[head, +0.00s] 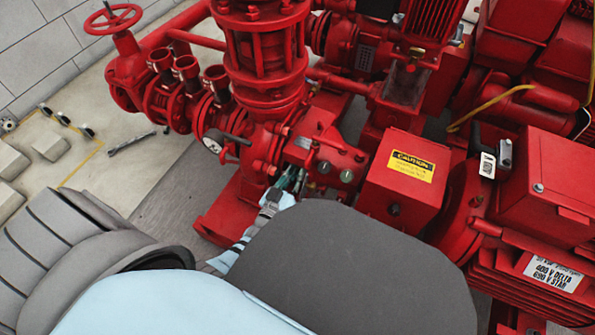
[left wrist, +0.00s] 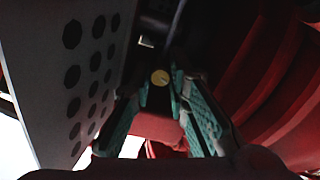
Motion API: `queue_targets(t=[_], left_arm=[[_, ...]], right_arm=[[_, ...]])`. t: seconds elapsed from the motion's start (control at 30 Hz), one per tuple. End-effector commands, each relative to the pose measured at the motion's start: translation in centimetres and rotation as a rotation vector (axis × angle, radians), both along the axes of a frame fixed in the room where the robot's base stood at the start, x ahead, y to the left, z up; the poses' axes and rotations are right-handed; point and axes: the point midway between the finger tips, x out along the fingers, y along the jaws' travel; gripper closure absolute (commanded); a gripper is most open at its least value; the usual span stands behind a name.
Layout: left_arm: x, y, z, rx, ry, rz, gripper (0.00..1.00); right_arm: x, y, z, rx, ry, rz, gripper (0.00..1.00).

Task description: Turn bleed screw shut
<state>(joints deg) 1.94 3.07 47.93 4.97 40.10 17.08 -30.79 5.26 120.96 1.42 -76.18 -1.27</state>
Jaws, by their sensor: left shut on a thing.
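The bleed screw (left wrist: 160,77) shows in the left wrist view as a small round brass head between the tips of the teal finger pads. My left gripper (left wrist: 164,92) is shut on it, one finger on each side. In the head view my left gripper (head: 293,180) reaches in against the front of the red pump (head: 265,140), beside a small red block with round fittings (head: 335,165). The bleed screw is hidden there by the fingers. My grey and light blue arm covers the lower middle of the head view. My right gripper is not in view.
A red box with a yellow caution label (head: 412,165) stands close to the right of the gripper. A grey perforated plate (left wrist: 85,75) is close on the left in the left wrist view.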

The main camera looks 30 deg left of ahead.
Motion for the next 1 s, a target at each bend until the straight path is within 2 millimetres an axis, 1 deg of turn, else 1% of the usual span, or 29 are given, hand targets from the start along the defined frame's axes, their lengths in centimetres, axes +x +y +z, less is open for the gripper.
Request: queue_targets(t=[0.3, 0.33, 0.4, 0.67, 0.73, 0.77, 0.87, 0.97, 1.0], left_arm=[[-0.1, 0.1, -0.1, 0.002, 0.004, 0.001, 1.0], [-0.1, 0.1, -0.1, 0.002, 0.004, 0.001, 0.83], [-0.1, 0.1, -0.1, 0.002, 0.004, 0.001, 0.76], [0.0, 0.0, -0.1, 0.001, 0.002, -0.001, 0.76], [-0.3, -0.1, -0.1, 0.001, 0.003, -0.001, 0.76], [-0.6, -0.1, -0.2, 0.001, 0.004, -0.001, 0.76], [-2.5, -0.2, -0.2, 0.001, 0.005, -0.002, 0.76], [-5.2, -0.3, -0.2, 0.002, 0.006, -0.001, 0.76], [-6.4, -0.4, -0.2, 0.002, 0.006, -0.001, 0.76]], right_arm=[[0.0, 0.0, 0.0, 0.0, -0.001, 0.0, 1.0], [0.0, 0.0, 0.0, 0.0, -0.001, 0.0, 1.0], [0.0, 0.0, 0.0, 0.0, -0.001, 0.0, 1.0], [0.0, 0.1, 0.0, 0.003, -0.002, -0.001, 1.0], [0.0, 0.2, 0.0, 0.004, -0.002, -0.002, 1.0], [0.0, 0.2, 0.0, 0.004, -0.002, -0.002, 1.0], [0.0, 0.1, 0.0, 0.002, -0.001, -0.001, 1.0], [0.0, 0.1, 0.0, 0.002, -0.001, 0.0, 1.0], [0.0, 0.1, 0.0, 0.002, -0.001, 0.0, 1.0]])
